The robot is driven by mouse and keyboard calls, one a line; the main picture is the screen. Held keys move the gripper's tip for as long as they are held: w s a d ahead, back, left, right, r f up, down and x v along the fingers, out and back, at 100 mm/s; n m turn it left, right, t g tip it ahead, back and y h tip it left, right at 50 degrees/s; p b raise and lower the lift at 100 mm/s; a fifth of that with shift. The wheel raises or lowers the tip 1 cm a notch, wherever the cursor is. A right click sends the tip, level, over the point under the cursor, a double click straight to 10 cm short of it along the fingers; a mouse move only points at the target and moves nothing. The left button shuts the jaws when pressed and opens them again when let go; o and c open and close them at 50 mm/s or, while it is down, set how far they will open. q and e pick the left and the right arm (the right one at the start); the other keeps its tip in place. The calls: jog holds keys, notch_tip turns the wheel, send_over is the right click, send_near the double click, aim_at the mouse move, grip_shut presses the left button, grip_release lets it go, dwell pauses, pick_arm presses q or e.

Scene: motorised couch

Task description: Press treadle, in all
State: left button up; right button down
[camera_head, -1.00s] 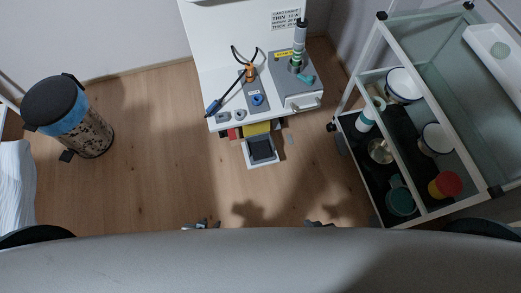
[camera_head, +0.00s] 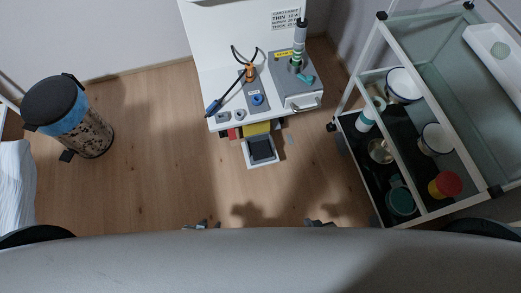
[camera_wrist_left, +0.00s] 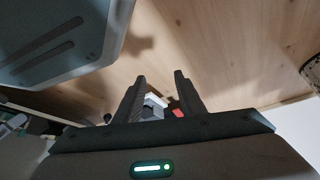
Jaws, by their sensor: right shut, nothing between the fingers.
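The treadle (camera_head: 262,150) is a dark pad on a white base, on the floor in front of the white workstation in the head view. My left gripper (camera_head: 201,225) shows only its tips at the top edge of my grey body, below and left of the treadle and apart from it. In the left wrist view its two fingers (camera_wrist_left: 160,97) stand apart with nothing held between them. My right gripper (camera_head: 320,223) shows only its tips, below and right of the treadle. It is shut and empty.
The white workstation (camera_head: 232,122) carries a soldering iron (camera_head: 225,98) and a grey unit (camera_head: 290,90). A glass-shelved cart (camera_head: 350,125) with dishes stands at the right. A dark-lidded bin (camera_head: 92,135) stands at the left. The wooden floor (camera_head: 150,180) between is clear.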

pick_arm(q)
jog(key=shift+w, duration=0.25)
jog(key=shift+s, duration=0.1)
jog(key=shift+s+f, duration=0.1)
jog(key=shift+s, duration=0.4)
jog(key=shift+c, duration=0.6)
jog(key=shift+s, duration=0.25)
grip_shut()
jog(key=shift+w, duration=0.1)
